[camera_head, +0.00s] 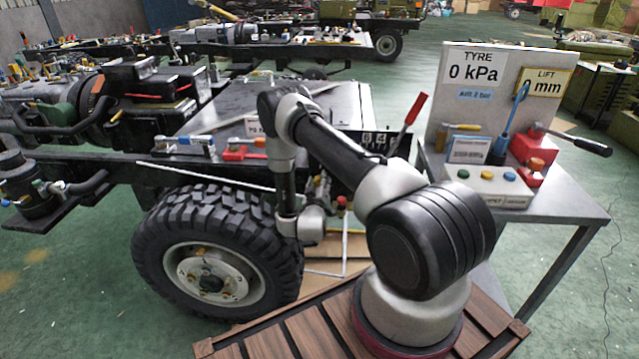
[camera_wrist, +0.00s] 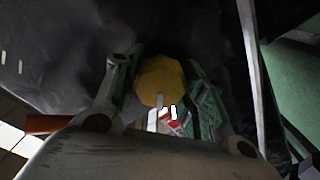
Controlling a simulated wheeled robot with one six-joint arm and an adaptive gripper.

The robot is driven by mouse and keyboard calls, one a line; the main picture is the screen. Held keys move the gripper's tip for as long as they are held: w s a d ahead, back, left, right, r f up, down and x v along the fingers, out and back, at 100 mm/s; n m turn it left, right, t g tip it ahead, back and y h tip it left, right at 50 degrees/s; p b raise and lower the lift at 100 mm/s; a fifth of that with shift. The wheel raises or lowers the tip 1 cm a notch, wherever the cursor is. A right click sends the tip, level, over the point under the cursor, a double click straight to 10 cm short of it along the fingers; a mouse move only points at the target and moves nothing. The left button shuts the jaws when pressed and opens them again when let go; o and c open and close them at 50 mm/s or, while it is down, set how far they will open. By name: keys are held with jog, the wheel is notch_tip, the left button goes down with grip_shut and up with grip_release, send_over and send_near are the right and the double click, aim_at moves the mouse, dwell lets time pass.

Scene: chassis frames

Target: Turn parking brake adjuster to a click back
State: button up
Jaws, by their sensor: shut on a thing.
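In the wrist view, a yellow faceted knob (camera_wrist: 160,80), which looks like the parking brake adjuster, sits between the two fingers of my gripper (camera_wrist: 158,88). The fingers are shut on it, one on each side. A pale narrow strip shows at the knob's lower edge. In the head view my arm reaches down beside the big black tyre (camera_head: 165,235), and its wrist hides the fingers and the knob. The knob's turn position cannot be read.
A red-handled lever (camera_head: 408,122) stands up on the chassis. At right, a grey table (camera_head: 570,205) bears a panel reading TYRE 0 kPa and LIFT 0 mm, with buttons and tools. In the wrist view, dark surfaces and a pale bar (camera_wrist: 250,60) lie close around the fingers.

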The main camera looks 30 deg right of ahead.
jog(key=shift+n, duration=1)
jog(key=shift+f, duration=0.1)
jog(key=o, duration=1)
jog(key=shift+o, duration=0.2)
jog(key=shift+s+a, duration=0.1)
jog(key=v, duration=1.1)
jog(key=shift+s+a, duration=0.25)
jog(key=shift+s, duration=0.05)
